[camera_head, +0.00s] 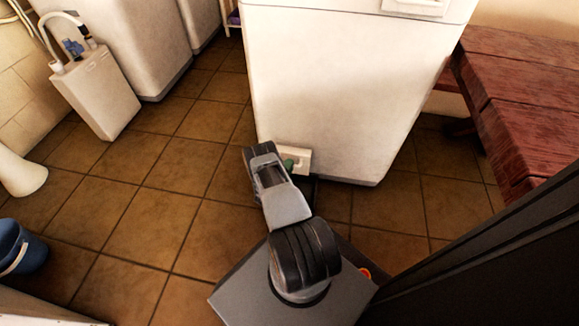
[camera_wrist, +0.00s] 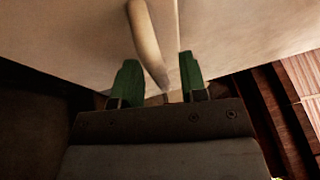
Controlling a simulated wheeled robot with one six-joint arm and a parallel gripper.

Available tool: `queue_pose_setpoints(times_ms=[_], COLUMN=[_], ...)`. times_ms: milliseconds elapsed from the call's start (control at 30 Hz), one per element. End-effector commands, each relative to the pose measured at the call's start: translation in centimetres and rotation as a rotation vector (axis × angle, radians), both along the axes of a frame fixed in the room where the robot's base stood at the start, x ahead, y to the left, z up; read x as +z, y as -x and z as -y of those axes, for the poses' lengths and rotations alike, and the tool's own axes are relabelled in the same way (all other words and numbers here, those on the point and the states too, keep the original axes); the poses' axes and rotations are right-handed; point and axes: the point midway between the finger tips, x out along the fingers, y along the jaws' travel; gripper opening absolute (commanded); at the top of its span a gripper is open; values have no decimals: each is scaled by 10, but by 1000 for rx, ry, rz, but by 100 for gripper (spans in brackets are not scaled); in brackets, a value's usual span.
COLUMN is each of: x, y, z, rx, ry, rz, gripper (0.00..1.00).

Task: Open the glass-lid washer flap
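A white washer (camera_head: 345,80) stands upright in front of me; no glass lid shows on the part in view. A small pale flap (camera_head: 303,155) sits low on its front, at the bottom left, partly hidden by my arm. My gripper (camera_head: 287,164) is down at this flap; only a bit of green finger shows in the head view. In the wrist view, the two green fingers of my gripper (camera_wrist: 159,82) are apart, with a pale rounded bar (camera_wrist: 147,40) reaching down between them. I cannot tell whether either finger touches the bar.
A red wooden bench (camera_head: 525,95) stands to the right of the washer. More white machines (camera_head: 125,40) and a pale canister with a hose (camera_head: 97,95) are at the back left. A blue bucket (camera_head: 22,250) is at the left edge.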

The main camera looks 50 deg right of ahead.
Motion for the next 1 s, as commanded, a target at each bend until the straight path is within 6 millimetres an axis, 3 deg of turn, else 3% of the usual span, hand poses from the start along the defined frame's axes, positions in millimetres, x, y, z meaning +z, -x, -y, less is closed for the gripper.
queue_pose_setpoints(times_ms=[400, 800, 1000], x=[2, 1, 1], y=[-1, -1, -1], z=[5, 5, 5], rx=[0, 0, 0], ry=[1, 1, 1], rz=[1, 0, 0], gripper=[39, 1, 0])
